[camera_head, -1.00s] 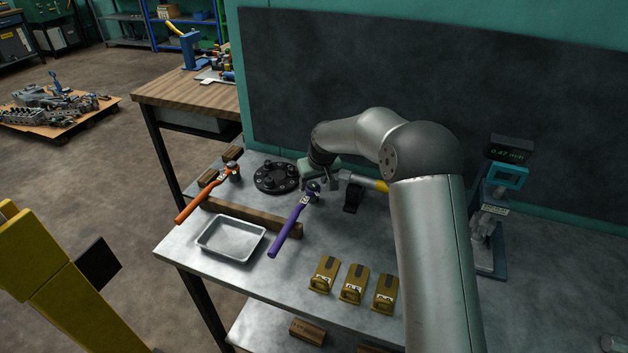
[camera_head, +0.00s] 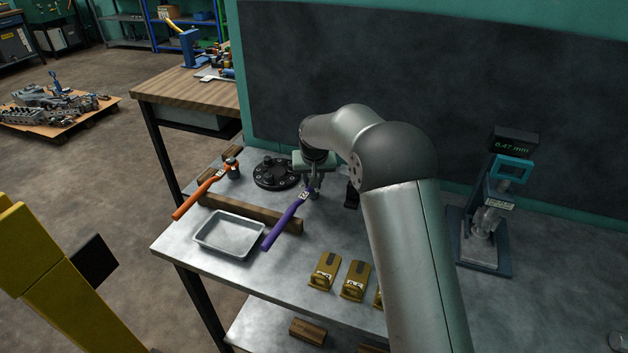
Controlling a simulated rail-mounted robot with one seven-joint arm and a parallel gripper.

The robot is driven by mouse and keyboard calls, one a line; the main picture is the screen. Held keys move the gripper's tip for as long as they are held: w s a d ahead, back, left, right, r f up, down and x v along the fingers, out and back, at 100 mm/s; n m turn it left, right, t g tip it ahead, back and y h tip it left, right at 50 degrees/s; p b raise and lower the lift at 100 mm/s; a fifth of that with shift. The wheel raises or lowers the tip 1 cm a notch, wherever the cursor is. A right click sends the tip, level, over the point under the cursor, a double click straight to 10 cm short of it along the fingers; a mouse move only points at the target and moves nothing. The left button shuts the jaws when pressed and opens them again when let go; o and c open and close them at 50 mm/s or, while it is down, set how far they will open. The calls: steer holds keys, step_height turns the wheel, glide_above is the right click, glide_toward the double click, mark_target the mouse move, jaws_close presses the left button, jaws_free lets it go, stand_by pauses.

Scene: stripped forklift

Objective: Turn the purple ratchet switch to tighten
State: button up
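The purple ratchet (camera_head: 286,220) rests across a wooden block on the metal table, its handle pointing down-left and its head up-right. My gripper (camera_head: 314,190) points down at the ratchet's head, which it partly covers. The small switch on the head is hidden or too small to make out. The fingers are small and dark here, so I cannot tell if they are apart, shut or touching the head.
An orange ratchet (camera_head: 201,194) lies to the left on the wooden block (camera_head: 260,217). A black round flange (camera_head: 275,174) sits behind. A metal tray (camera_head: 229,236), several brass-coloured blocks (camera_head: 324,272) and a gauge stand (camera_head: 488,225) are also on the table.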

steer(key=m, duration=0.2)
steer(key=m+h+b, duration=0.1)
steer(key=shift+a+m, duration=0.3)
steer(key=shift+m, duration=0.1)
steer(key=m+h, duration=0.1)
steer(key=m, duration=0.2)
steer(key=shift+a+h, duration=0.15)
steer(key=shift+h, duration=0.25)
steer(key=shift+w+a+m+g+h+p, duration=0.1)
steer(key=shift+m+g+h+p, duration=0.2)
steer(key=shift+m, duration=0.75)
steer(key=shift+w+m+g+h+p, duration=0.15)
steer(key=shift+m+g+p, duration=0.25)
steer(key=shift+m, duration=0.95)
steer(key=shift+m+g+h+p, duration=0.5)
steer(key=shift+m+p, duration=0.35)
steer(key=shift+m, duration=0.55)
steer(key=o, duration=1)
